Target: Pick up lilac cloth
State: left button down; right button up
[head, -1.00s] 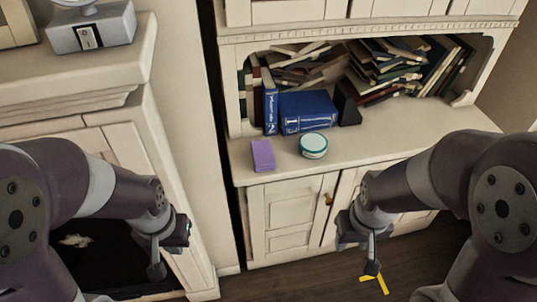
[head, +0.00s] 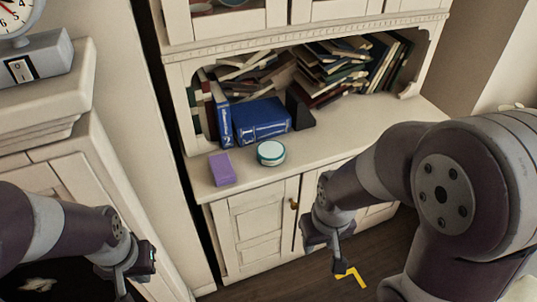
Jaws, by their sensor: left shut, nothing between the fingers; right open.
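The lilac cloth (head: 222,169) looks like a small folded purple block. It lies near the left front corner of the white cabinet's counter (head: 310,158), left of a round white and teal tin (head: 271,153). My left gripper (head: 122,290) is shut and empty, low at the left, below and left of the cloth. My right gripper (head: 341,262) is open and empty, in front of the cabinet doors, below and right of the cloth. Neither gripper touches the cloth.
Two blue books (head: 262,122) stand and lie behind the cloth, with a heap of books (head: 340,68) in the shelf. A kitchen scale (head: 25,55) stands on the left ledge. A yellow angled piece (head: 353,275) shows near the floor. The right part of the counter is clear.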

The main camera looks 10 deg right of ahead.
aim_at(220, 164)
jog(key=i+l+u, duration=0.15)
jog(key=i+u, duration=0.15)
jog(key=u, duration=0.15)
jog(key=i+l+u, duration=0.2)
jog(key=u, duration=0.3)
jog(key=i+l+u, duration=0.2)
jog(key=l+u, duration=0.25)
